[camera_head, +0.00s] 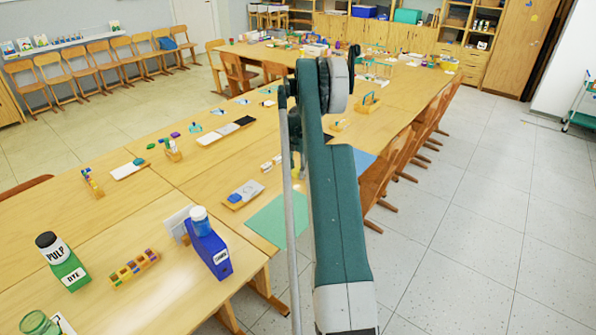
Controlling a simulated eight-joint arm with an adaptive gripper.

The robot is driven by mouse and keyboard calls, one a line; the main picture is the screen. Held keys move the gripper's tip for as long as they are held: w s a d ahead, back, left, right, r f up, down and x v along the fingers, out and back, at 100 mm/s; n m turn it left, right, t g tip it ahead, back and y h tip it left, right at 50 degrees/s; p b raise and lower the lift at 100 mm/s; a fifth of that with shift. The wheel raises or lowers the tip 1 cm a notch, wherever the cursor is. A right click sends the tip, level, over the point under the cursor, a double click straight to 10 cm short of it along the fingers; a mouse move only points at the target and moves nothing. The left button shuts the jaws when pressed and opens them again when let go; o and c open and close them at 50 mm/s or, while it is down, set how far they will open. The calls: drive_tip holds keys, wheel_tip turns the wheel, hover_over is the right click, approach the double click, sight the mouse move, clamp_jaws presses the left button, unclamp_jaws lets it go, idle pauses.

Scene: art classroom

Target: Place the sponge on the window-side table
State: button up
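I cannot single out the sponge for sure. A small blue block lies in a shallow tray (233,205) at the middle of the near table, left of my arm. A teal piece lies on a white tray (118,174) farther left. Both are too small to name. No window shows, so I cannot tell which table is the window-side one. Long wooden tables (150,210) run from the near left to the back. My teal and grey arm rises through the middle of the picture. I cannot make out my gripper's fingers; the arm hides the area behind it.
Chairs (378,180) line the tables' right side. Floor (480,230) farther right is clear.

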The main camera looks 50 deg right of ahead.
sight(298, 169)
drive_tip(key=shift+r, duration=0.1)
wheel_tip(298, 169, up, 12)
drive_tip(key=p, duration=0.2)
idle(0.8)
idle(0.5)
drive_tip(key=shift+r, duration=0.15)
